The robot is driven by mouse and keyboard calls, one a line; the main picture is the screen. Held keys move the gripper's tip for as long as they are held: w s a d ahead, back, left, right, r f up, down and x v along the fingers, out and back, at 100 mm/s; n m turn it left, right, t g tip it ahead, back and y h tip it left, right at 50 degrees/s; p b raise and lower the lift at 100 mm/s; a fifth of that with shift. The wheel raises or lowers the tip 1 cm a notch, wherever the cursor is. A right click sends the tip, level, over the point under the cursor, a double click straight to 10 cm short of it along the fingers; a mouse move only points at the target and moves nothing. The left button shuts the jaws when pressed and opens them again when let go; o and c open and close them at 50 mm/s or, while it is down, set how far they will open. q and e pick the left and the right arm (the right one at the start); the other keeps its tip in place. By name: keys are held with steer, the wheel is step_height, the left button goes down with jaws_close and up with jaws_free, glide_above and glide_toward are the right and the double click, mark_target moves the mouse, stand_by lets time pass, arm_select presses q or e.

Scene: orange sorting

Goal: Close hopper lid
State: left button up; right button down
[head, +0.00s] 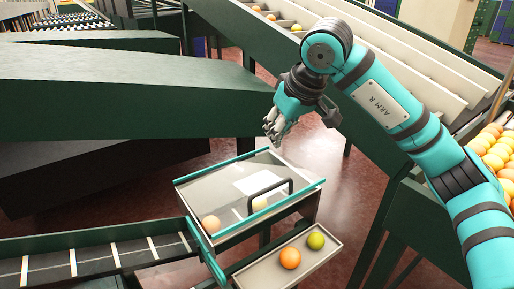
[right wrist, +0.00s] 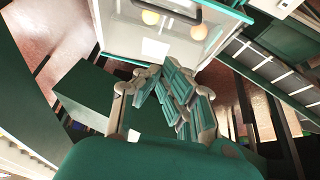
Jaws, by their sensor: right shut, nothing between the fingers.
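The hopper (head: 307,208) is a pale box with teal bars along its far and near edges, below centre in the head view. A clear lid seems to lie over it; I cannot tell whether it is fully seated. A black arched handle (head: 270,190) stands near the near edge, and also shows in the right wrist view (right wrist: 167,19). Two pale oranges (head: 211,224) show at the hopper. My right gripper (head: 273,131) is shut and empty, above and beyond the hopper's far edge, apart from the handle. Its fingers (right wrist: 165,76) fill the middle of the wrist view. My left gripper is out of view.
Large green-sided machines (head: 130,95) stand at left. An orange-filled bin (head: 495,155) is at right.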

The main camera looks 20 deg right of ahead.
steer(key=p, duration=0.4)
glide_above(272, 188)
steer(key=w, duration=0.2)
steer(key=f, duration=1.1)
steer(key=shift+s+a, duration=0.25)
steer(key=shift+a, duration=0.1)
steer(key=shift+s+d+f, duration=0.15)
steer(key=shift+s+f, duration=0.15)
steer(key=shift+f, duration=0.4)
steer(key=shift+w+f, duration=0.1)
steer(key=f+b, duration=0.1)
steer(key=b, duration=0.1)
steer(key=f+t+b, duration=0.1)
steer(key=b, duration=0.1)
steer(key=s+f+b, duration=0.1)
steer(key=b, duration=0.1)
steer(key=shift+d+f+t+b, duration=0.2)
steer(key=shift+f+t+b, duration=0.1)
steer(key=shift+b, duration=0.1)
steer(key=shift+s+r+y, duration=0.1)
steer(key=shift+s+y, duration=0.1)
steer(key=shift+y, duration=0.1)
steer(key=shift+r, duration=0.1)
